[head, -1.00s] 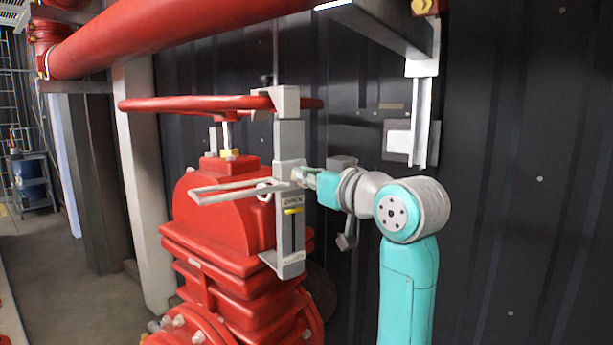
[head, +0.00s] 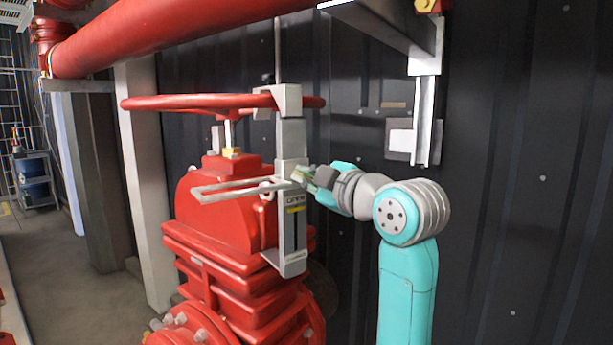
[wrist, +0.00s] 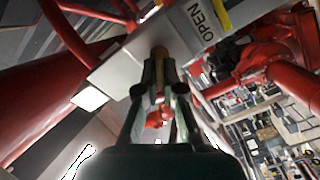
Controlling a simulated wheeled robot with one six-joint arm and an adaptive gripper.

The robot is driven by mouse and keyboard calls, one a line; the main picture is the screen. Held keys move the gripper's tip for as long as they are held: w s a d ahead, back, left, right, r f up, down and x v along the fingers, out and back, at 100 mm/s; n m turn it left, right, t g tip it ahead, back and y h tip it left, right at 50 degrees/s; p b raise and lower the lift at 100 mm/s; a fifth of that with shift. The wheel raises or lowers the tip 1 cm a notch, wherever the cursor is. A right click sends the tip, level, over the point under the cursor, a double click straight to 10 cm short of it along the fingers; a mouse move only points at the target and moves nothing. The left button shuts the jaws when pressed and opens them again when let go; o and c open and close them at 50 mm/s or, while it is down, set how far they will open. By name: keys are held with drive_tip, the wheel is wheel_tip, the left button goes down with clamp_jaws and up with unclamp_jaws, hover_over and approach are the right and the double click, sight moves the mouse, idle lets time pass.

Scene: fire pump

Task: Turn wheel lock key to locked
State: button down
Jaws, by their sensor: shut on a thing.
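The wheel lock is a grey upright housing (head: 291,145) beside the red handwheel (head: 190,103), with a bracket at its top by the wheel rim. My gripper (head: 305,175) is at the right side of the housing, about mid-height. In the wrist view my gripper (wrist: 160,75) is shut on the small brass-coloured key (wrist: 159,53) at the housing face. The key is mostly hidden by the fingers in the head view. A label reading OPEN (wrist: 198,14) and a yellow mark (wrist: 222,18) show on the housing.
The red valve body (head: 225,210) stands below the wheel. A light flat bar frame (head: 235,190) sticks out left from the housing. A thick red pipe (head: 150,32) runs overhead. A dark ribbed wall (head: 500,150) is behind my arm.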

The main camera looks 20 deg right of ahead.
drive_tip(key=n, duration=0.7)
drive_tip(key=shift+f, duration=0.35)
idle(0.4)
drive_tip(key=c, duration=1.3)
unclamp_jaws()
drive_tip(key=shift+s, duration=0.1)
drive_tip(key=v, duration=1.2)
drive_tip(key=shift+r, duration=0.1)
